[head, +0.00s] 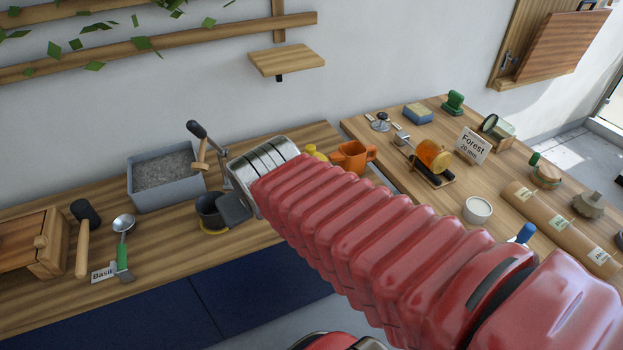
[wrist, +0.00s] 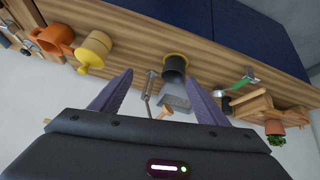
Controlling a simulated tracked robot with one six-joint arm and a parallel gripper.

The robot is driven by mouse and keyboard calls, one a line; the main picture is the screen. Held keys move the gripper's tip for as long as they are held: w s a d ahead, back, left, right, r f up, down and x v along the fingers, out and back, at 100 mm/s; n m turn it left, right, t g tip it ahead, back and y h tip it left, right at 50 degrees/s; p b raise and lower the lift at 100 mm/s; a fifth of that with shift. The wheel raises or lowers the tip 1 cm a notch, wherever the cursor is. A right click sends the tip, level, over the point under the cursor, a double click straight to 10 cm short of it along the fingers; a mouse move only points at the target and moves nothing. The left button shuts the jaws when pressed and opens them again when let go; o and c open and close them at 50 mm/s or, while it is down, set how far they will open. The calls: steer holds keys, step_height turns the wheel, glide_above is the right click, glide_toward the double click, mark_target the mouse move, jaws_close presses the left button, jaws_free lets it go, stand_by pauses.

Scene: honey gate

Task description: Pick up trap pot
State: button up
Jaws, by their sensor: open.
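A dark grey pot (head: 208,211), which I take for the trap pot, stands upright on a yellow ring on the wooden bench. Part of my gripper (head: 236,207) covers its right side in the head view. In the wrist view the dark pot (wrist: 174,68) lies beyond my fingertips, between their lines. My gripper (wrist: 160,80) is open, with two purple-grey fingers spread and nothing between them. A gap between fingers and pot seems to show, but its depth is hard to tell.
A mallet (head: 84,235) and green-handled spoon (head: 122,245) lie left.

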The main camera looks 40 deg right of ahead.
steer(key=o, duration=0.4)
steer(key=shift+m+t+h, duration=0.4)
steer(key=shift+t+h, duration=0.1)
steer(key=shift+h, duration=0.3)
steer(key=w+d+f, duration=0.1)
steer(key=d, duration=0.1)
steer(key=w+d, duration=0.2)
steer(key=d, duration=0.1)
steer(key=w+d+f, duration=0.1)
steer(key=d, duration=0.2)
steer(key=shift+w+d+f, duration=0.1)
steer(key=shift+w+f, duration=0.15)
steer(key=shift+f, duration=0.1)
steer(key=shift+o, duration=0.3)
steer(key=w+d+f+t+h, duration=0.1)
steer(key=d+f, duration=0.3)
steer(key=d, duration=0.4)
steer(key=shift+w+d, duration=0.25)
steer(key=shift+w, duration=0.6)
steer(key=s+d+f+m+t+y, duration=0.1)
steer(key=d+f+t, duration=0.3)
steer(key=d+f, duration=0.5)
steer(key=shift+s+f, duration=0.3)
steer(key=shift+s, duration=0.5)
steer(key=shift+d, duration=0.1)
steer(key=shift+x, duration=4.35)
